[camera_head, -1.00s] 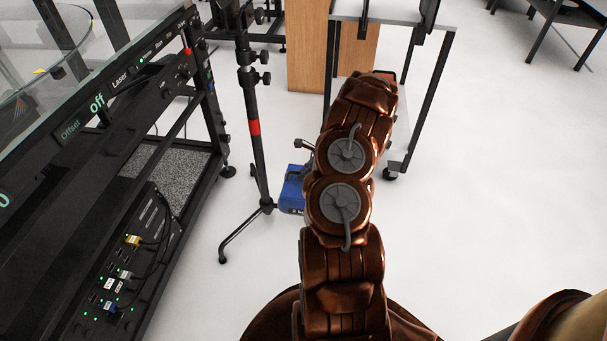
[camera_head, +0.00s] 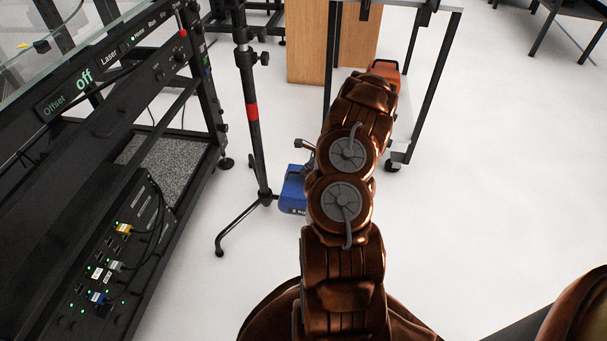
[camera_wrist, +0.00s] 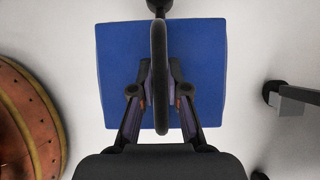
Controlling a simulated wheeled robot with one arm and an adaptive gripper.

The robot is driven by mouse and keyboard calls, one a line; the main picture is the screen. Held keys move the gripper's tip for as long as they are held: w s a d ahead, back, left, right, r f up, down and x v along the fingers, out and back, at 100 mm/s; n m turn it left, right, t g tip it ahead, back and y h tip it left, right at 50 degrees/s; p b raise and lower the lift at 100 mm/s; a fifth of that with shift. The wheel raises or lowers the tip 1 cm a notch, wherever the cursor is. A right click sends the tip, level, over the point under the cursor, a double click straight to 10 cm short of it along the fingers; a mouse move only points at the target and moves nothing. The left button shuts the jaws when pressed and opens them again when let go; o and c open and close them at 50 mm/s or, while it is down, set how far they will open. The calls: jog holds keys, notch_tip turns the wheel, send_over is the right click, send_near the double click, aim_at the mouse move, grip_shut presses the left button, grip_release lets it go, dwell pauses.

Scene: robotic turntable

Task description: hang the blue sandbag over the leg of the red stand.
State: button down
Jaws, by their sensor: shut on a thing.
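The blue sandbag (camera_head: 292,192) shows left of my arm in the head view, partly hidden by it. In the wrist view, the sandbag (camera_wrist: 205,60) fills the middle, with its dark strap handle (camera_wrist: 159,60) running down the centre. My gripper (camera_wrist: 160,92) is shut on this handle. The red stand (camera_head: 252,112) is a black tripod with a red band. Its front leg (camera_head: 236,228) reaches down-left to the floor. The bag is right of the stand's base, beside it; I cannot tell its height above the floor.
A black equipment rack (camera_head: 130,190) with cables stands at left. A metal-framed cart (camera_head: 437,85) on casters stands beyond my arm, with a wooden block (camera_head: 305,45) behind. The white floor (camera_head: 480,190) at right is clear.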

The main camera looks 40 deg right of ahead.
jog(key=shift+f+b, duration=1.35)
jog(key=shift+f, duration=2.85)
jog(key=shift+f+b, duration=0.3)
jog(key=shift+f, duration=0.65)
jog(key=c, duration=1.1)
grip_release()
jog(key=v, duration=1.2)
jog(key=shift+w+r, duration=0.1)
